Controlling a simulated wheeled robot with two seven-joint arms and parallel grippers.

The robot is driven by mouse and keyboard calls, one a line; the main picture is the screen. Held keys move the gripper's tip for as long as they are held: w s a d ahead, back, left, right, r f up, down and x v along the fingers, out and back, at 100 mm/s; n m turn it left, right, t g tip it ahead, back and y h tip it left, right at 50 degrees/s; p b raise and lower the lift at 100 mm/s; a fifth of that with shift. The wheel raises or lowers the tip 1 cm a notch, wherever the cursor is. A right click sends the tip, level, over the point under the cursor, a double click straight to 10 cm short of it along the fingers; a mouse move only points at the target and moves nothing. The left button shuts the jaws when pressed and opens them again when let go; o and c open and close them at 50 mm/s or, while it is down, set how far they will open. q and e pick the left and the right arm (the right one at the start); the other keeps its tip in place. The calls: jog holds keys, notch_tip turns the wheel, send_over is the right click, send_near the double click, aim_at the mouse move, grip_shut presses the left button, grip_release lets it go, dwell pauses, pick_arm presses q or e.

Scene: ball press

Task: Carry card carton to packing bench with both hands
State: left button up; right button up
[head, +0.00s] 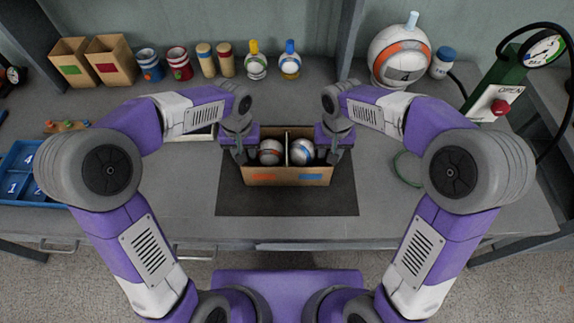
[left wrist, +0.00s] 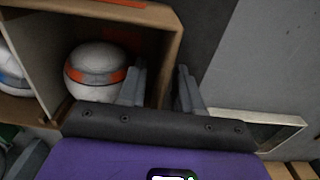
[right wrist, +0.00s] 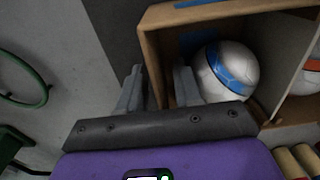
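The card carton (head: 287,177) is an open-topped brown box with an orange and a blue patch on its front. It rests on a dark mat (head: 287,202) on the grey bench. A pale divider splits it. A ball with an orange band (left wrist: 95,72) lies in the left half, and a ball with a blue band (right wrist: 227,70) in the right half. My left gripper (left wrist: 160,88) is open, its fingers on either side of the carton's left wall. My right gripper (right wrist: 159,88) is open in the same way around the right wall. Both show gaps beside the wall.
Paper bags, paint tins, tubes and bottles line the back. A large ball-shaped figure (head: 400,55) and a green press with a gauge (head: 497,85) stand at right. A blue numbered tray (head: 22,165) is at left. Bench beside the mat is mostly clear.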

pick_arm(q)
notch_tip(320, 180, up, 12)
jog(key=shift+f, duration=0.1)
pick_arm(e)
notch_tip(320, 180, up, 12)
jog(key=shift+r, duration=0.1)
dwell(0.6)
dwell(0.4)
